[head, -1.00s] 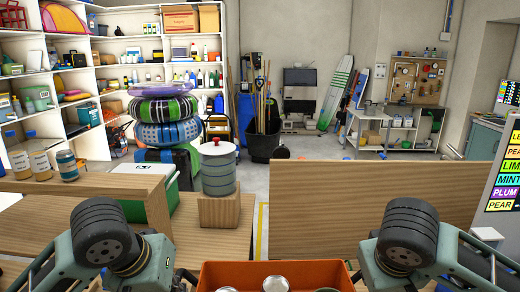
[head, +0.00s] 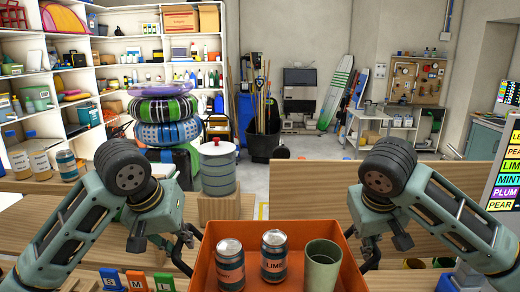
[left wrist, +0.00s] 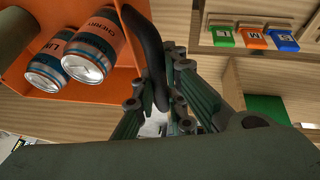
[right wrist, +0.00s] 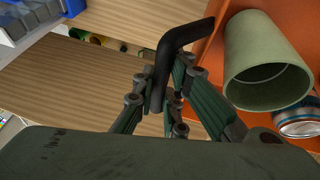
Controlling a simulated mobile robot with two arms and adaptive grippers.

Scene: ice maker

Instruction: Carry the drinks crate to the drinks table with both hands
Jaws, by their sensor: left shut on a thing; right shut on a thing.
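The orange drinks crate (head: 347,272) is at the bottom middle of the head view, between my two grippers. It holds a cherry can (head: 230,266), a lime can (head: 273,256) and a green cup (head: 321,266), all upright. My left gripper (head: 187,256) is shut on the crate's dark left handle, which shows in the left wrist view (left wrist: 150,50). My right gripper (head: 371,254) is shut on the dark right handle, which shows in the right wrist view (right wrist: 180,45). The crate's underside is hidden. I cannot tell which surface is the drinks table.
A wooden panel (head: 400,190) stands beyond the crate to the right. A striped drum (head: 218,170) on a wooden block stands beyond it to the left. A flavour board (head: 506,170) is at the right edge. Open floor lies farther back.

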